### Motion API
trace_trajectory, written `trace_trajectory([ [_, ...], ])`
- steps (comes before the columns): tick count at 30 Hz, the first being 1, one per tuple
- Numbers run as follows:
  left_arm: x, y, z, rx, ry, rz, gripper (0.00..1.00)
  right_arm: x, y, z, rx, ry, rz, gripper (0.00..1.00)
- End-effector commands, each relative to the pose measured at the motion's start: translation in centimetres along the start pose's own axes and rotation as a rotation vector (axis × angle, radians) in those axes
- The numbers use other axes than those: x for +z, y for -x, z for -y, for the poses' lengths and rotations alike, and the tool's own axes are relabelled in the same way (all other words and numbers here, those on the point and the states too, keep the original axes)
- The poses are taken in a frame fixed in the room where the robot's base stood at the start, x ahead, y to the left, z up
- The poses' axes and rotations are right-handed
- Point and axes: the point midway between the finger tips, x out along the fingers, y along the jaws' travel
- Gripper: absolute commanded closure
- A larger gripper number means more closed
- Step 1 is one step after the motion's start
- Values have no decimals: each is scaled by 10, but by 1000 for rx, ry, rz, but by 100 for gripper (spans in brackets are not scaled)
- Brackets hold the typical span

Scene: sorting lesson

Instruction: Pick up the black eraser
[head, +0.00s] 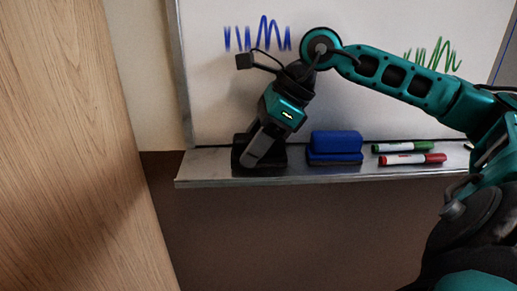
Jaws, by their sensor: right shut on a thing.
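The black eraser (277,158) sits on the metal ledge below the whiteboard, at the ledge's left part. My right gripper (258,152) points down at it and is shut on it. The gripper hides much of the eraser's middle; dark parts show on both sides. The eraser still appears to be at ledge height; I cannot tell whether it touches the ledge. My left gripper is not in view.
A blue eraser (335,146) is on the ledge (222,178) close to the right. A green marker (402,147) and a red marker (412,159) lie further right. The whiteboard (370,25) stands behind, with blue and green scribbles. A wooden panel (70,150) fills the left.

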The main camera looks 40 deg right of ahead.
Motion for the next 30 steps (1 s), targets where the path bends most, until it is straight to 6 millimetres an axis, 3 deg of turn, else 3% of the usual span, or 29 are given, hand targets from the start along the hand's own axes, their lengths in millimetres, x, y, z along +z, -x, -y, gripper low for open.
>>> trace_trajectory([
  [6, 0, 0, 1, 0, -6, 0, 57, 0, 0, 0, -1, 0, 0, 84],
  [20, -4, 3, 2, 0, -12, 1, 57, 3, 8, 2, -2, -1, 1, 84],
  [30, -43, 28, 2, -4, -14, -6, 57, 32, 65, 5, -6, -4, 0, 84],
])
